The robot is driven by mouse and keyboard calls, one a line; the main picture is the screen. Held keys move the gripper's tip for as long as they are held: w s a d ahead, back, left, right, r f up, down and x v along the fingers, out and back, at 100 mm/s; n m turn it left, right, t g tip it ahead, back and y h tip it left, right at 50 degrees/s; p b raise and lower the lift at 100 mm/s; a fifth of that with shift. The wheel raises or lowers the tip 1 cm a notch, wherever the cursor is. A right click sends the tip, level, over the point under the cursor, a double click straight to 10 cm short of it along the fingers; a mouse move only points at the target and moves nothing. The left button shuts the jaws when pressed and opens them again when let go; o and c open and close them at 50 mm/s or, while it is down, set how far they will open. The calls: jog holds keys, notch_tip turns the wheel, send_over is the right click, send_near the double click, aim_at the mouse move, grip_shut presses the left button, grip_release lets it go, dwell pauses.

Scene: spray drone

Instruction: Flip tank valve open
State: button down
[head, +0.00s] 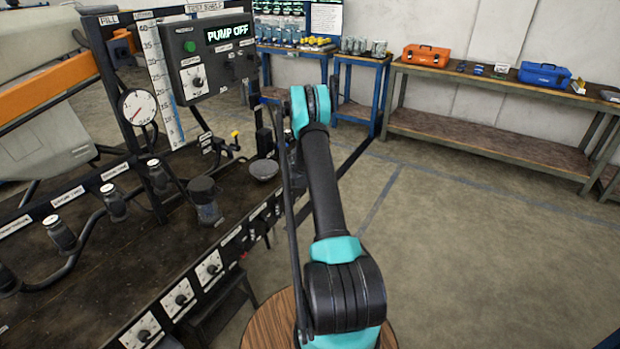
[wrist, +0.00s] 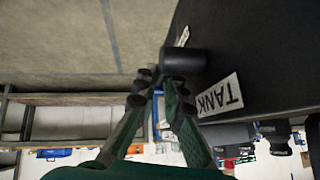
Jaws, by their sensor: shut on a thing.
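The TANK label (wrist: 220,96) shows upside down in the wrist view, on a dark panel. A short black cylinder (wrist: 186,62), which looks like the tank valve's handle, sticks out from the panel beside the label. My gripper (wrist: 158,84) is at this cylinder, its dark green fingers shut on it. The fingers hide part of the contact, and I cannot tell the valve's exact angle. In the head view my arm hides most of the gripper and the valve, at the far end of the bench.
The control box (head: 208,58) reads PUMP OFF. A workbench (head: 490,95) with an orange toolbox (head: 426,56) and a blue one (head: 544,75) stands behind. The floor at right is clear.

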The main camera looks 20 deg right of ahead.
dwell(0.3)
jog(key=c, duration=1.9)
grip_release()
jog(key=v, duration=1.2)
